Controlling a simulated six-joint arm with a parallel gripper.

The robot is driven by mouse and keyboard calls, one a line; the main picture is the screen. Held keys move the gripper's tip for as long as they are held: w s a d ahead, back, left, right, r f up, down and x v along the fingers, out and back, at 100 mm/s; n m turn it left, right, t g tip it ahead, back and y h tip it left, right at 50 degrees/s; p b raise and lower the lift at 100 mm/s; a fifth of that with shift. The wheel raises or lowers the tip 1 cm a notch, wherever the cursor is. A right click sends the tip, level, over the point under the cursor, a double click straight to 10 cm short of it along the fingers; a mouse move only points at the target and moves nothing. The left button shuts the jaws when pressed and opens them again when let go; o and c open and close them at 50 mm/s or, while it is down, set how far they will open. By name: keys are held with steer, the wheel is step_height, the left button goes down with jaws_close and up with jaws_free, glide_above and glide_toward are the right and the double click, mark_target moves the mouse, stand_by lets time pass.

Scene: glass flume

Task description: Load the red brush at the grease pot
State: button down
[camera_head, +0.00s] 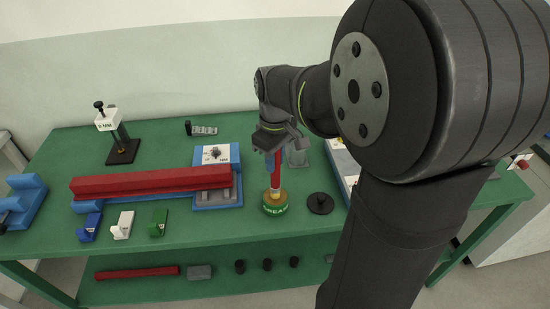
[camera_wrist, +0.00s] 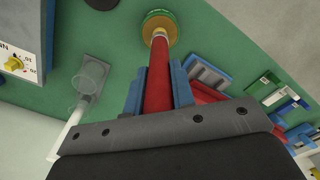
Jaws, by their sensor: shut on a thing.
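The red brush (camera_head: 275,177) is held upright with its lower end down at the grease pot (camera_head: 275,209). The pot is round, with a green lettered side and a yellow-orange top. My gripper (camera_head: 273,156) is shut on the brush's red handle, above the pot. In the wrist view the brush (camera_wrist: 158,70) runs between the blue fingers of my gripper (camera_wrist: 157,92) and ends over the middle of the pot (camera_wrist: 152,17). The bristles are hidden, so I cannot tell how deep they reach into the grease.
A black knobbed disc (camera_head: 320,204) lies just right of the pot. A long red bar (camera_head: 150,183) rests on a blue-and-grey fixture (camera_head: 218,199) to the left. Blue (camera_head: 89,228), white (camera_head: 122,226) and green (camera_head: 157,224) pieces stand at the front. A clear vessel (camera_wrist: 88,80) stands nearby.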

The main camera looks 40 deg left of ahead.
stand_by(0.4)
steer(key=shift+r, duration=3.5)
